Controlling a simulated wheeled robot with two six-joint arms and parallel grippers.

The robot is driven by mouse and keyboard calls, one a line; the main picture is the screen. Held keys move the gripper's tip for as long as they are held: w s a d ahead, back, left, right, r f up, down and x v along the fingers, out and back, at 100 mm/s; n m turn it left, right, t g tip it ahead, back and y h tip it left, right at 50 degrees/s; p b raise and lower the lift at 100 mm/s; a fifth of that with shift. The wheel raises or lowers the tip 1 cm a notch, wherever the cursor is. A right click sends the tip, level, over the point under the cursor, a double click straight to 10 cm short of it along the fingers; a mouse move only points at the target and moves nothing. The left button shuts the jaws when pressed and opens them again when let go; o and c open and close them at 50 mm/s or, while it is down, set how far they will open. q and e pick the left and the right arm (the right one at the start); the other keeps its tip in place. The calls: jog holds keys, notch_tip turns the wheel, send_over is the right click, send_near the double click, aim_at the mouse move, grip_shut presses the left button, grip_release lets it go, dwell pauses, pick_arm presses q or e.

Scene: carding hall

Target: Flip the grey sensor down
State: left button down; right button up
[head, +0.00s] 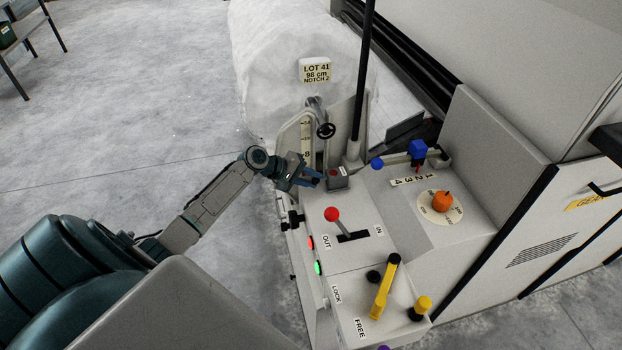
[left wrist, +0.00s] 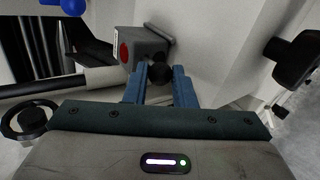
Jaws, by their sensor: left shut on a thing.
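The grey sensor (head: 337,178) is a small grey box with a red round spot, at the far left corner of the machine's panel. It also shows in the left wrist view (left wrist: 150,45), just beyond the fingers. My left gripper (head: 317,177) comes in from the left at the sensor's near side. In the left wrist view its blue fingers (left wrist: 160,80) are closed on a small black knob at the sensor's lower edge. The fingers partly hide the knob. My right gripper is in neither view.
A red-knobbed lever (head: 332,214) stands in the OUT/IN slot close by. A black upright post (head: 363,80) and a small handwheel (head: 326,131) stand behind the sensor. A yellow lever (head: 384,287) and an orange knob (head: 442,202) are farther off.

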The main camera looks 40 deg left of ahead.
pick_arm(q)
jog(key=c, duration=1.2)
grip_release()
jog(key=shift+a, duration=0.1)
jog(key=b+v, duration=0.3)
jog(key=v, duration=0.7)
jog(key=shift+s+a, duration=0.15)
jog(key=shift+s, duration=0.15)
jog(key=shift+r, duration=0.1)
